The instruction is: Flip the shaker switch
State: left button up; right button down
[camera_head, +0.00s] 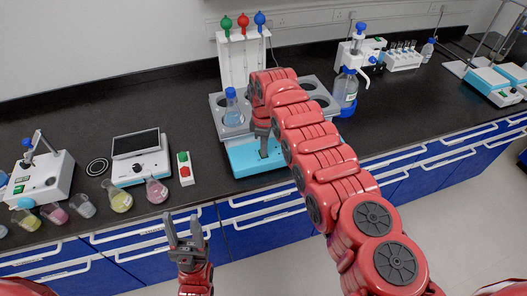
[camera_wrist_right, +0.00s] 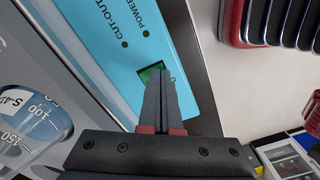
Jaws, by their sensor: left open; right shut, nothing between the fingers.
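The shaker stands on the black bench, with a grey top tray (camera_head: 217,112) and a light blue front panel (camera_head: 243,160). In the right wrist view its blue panel (camera_wrist_right: 100,40) shows the words "CUT-OUT" and "POWER" and a green switch (camera_wrist_right: 152,72). My right gripper (camera_head: 263,150) is shut and empty, pointing at the panel. In the right wrist view its closed fingertips (camera_wrist_right: 156,76) overlap the green switch; I cannot tell whether they touch it. My left gripper (camera_head: 184,232) is open and empty, in front of the bench edge.
A flask with a blue cap (camera_head: 232,108) sits in the shaker tray. A red and green button box (camera_head: 185,168), a device with a screen (camera_head: 138,158) and several flasks stand to the left. A blue-capped bottle (camera_head: 346,90) stands close on the right.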

notch_tip(320, 180, up, 4)
jog(key=shift+r+p, duration=0.15)
jog(key=shift+p, duration=0.95)
jog(key=shift+r, duration=1.15)
jog(key=shift+r+p, duration=0.1)
jog(key=shift+p, duration=0.25)
